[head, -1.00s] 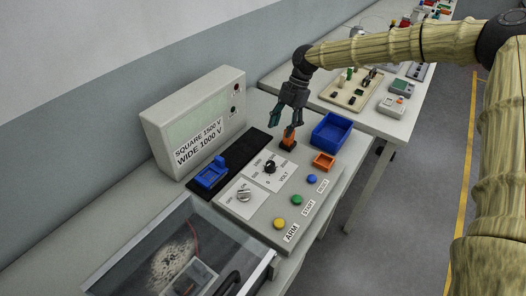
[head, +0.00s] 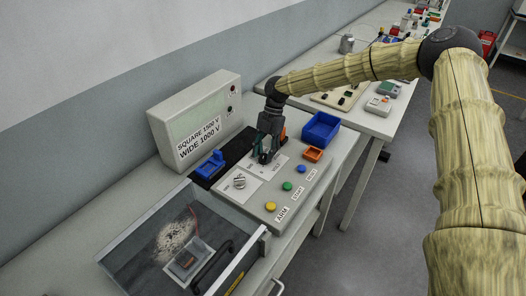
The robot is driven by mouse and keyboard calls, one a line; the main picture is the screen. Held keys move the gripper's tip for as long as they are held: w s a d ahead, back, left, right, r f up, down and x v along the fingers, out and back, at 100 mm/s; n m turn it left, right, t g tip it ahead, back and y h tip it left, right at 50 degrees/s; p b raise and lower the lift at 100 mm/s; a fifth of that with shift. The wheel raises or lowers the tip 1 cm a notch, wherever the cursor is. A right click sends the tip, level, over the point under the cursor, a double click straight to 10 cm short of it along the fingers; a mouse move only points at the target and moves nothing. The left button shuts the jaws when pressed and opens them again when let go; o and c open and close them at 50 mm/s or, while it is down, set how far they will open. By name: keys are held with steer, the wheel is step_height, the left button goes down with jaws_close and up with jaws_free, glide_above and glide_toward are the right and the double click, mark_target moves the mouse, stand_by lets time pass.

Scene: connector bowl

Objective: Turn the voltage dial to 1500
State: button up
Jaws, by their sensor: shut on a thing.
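The voltage dial is the black knob (head: 265,158) on the white VOLT plate (head: 277,171) of the grey control panel (head: 252,205). My gripper (head: 265,157) points down over this plate and is shut on the black knob, its fingers on either side. The fingers hide most of the knob and some scale numbers, so its pointer setting cannot be read. The tester box (head: 196,118) behind carries a label reading SQUARE 1500 V, WIDE 1000 V.
A second, light knob (head: 239,181) sits left of the dial. Yellow (head: 270,206), green (head: 287,186) and blue (head: 301,169) buttons line the panel's right side. A clear-lidded box (head: 182,246) is in front.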

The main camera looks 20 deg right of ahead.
steer(key=shift+s+r, duration=0.4)
steer(key=shift+s, duration=0.3)
steer(key=c, duration=0.4)
steer(key=shift+s+a+r, duration=0.2)
steer(key=shift+a, duration=0.15)
steer(key=shift+c, duration=0.5)
steer(key=shift+w+d+f, duration=0.1)
steer(key=shift+d+f, duration=0.1)
steer(key=shift+f, duration=0.05)
steer(key=shift+w, duration=0.1)
